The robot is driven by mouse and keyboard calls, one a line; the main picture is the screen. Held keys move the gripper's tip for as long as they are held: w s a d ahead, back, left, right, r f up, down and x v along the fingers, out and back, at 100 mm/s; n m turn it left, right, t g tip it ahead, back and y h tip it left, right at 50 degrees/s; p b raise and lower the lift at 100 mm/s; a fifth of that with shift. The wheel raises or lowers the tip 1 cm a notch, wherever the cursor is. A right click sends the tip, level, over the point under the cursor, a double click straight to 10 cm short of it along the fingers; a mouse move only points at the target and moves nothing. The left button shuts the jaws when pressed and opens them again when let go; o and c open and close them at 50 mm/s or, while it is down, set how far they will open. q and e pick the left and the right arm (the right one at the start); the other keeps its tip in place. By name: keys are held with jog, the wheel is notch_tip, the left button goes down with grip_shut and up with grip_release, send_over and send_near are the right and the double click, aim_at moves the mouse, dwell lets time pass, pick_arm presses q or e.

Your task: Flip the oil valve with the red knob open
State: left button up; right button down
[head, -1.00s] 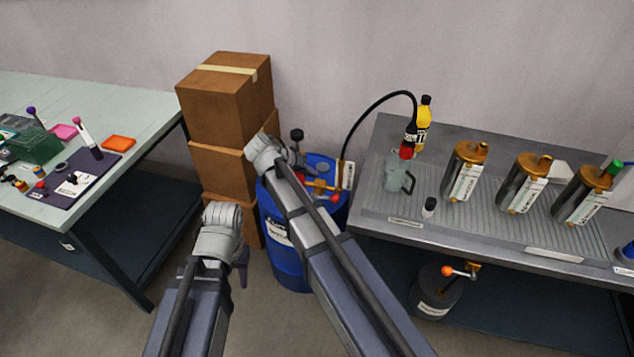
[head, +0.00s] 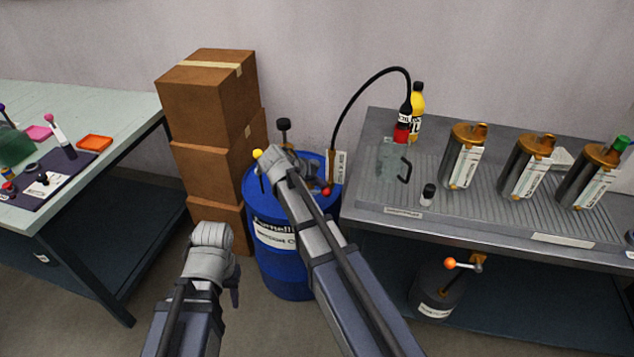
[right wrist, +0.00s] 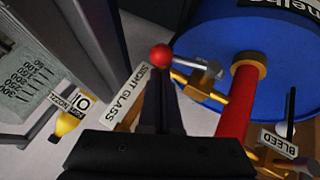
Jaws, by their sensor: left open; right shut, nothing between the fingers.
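The red knob (head: 327,191) is a small ball at the front right of the blue drum's top in the head view. In the right wrist view the red knob (right wrist: 161,57) sits just past my fingertips, seemingly on the end of a grey lever (right wrist: 205,68) by a brass valve body (right wrist: 200,88). My right gripper (right wrist: 160,85) is shut and empty, close behind the knob; I cannot tell whether it touches. In the head view my right wrist covers most of the valve. My left gripper (head: 235,290) is open and empty, low at the front left of the drum.
The blue drum (head: 280,270) stands between stacked boxes (head: 215,160) and a grey bench (head: 480,228). A black hose (head: 345,100) arches above it. A red pipe (right wrist: 240,100), a sight glass label (right wrist: 130,90) and a bleed label (right wrist: 278,142) are near the right gripper.

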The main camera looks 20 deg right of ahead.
jog(key=shift+s+d+f+b, duration=0.3)
jog(key=shift+d+f, duration=0.05)
jog(key=shift+f, duration=0.05)
jog(key=shift+s+d+f+y, duration=0.1)
jog(key=shift+s+d+y, duration=0.1)
jog(key=shift+y, duration=0.3)
jog(key=shift+d+f+t, duration=0.15)
jog(key=shift+f+t, duration=0.15)
jog(key=shift+f, duration=0.1)
jog(key=shift+r, duration=0.2)
jog(key=shift+r+p, duration=0.7)
jog(key=shift+r, duration=0.05)
jog(key=shift+w+r, duration=0.1)
